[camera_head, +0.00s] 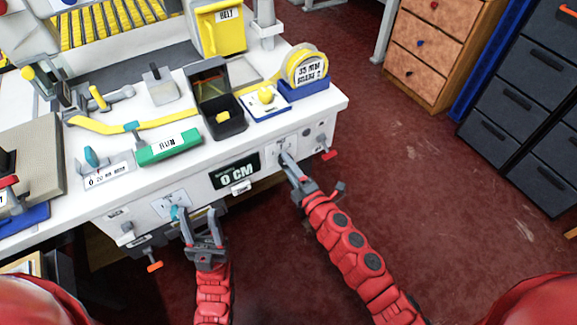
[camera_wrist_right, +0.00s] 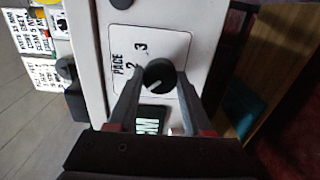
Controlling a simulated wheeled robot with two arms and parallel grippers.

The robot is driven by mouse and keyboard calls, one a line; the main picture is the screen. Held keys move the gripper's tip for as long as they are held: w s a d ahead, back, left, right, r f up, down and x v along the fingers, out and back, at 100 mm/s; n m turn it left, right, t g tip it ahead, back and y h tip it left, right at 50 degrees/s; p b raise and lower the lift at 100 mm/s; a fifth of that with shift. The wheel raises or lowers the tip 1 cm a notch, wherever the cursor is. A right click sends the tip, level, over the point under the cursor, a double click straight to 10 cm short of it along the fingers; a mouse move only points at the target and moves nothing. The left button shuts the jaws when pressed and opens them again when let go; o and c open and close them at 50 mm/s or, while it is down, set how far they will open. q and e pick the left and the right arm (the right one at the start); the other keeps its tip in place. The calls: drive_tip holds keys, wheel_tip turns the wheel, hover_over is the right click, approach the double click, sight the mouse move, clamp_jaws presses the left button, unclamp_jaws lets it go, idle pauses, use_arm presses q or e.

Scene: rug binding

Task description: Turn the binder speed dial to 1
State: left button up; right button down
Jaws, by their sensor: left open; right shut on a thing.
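The speed dial (camera_wrist_right: 158,74) is a round black knob on a white plate marked PACE, with the numerals 2 and 3 showing in the right wrist view. No 1 shows there; a finger covers part of the plate. A pale mark on the knob lies toward the lower left of that view. My right gripper (camera_wrist_right: 160,80) is shut on the dial, a finger on each side. In the head view my right gripper (camera_head: 287,160) reaches the machine's front panel. My left gripper (camera_head: 203,222) is open and empty, close to a teal knob (camera_head: 177,213) on the same panel.
A dark display (camera_head: 234,171) reading 0 CM sits between the grippers. A red-tipped lever (camera_head: 327,153) is right of the dial and an orange-tipped one (camera_head: 154,266) is at lower left. A green RUN block (camera_head: 170,147) lies on the white top. Red floor is open at right.

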drive_tip(key=shift+c, duration=1.6)
unclamp_jaws()
drive_tip(key=v, duration=1.7)
drive_tip(key=shift+s+d, duration=0.15)
drive_tip(key=shift+s, duration=0.05)
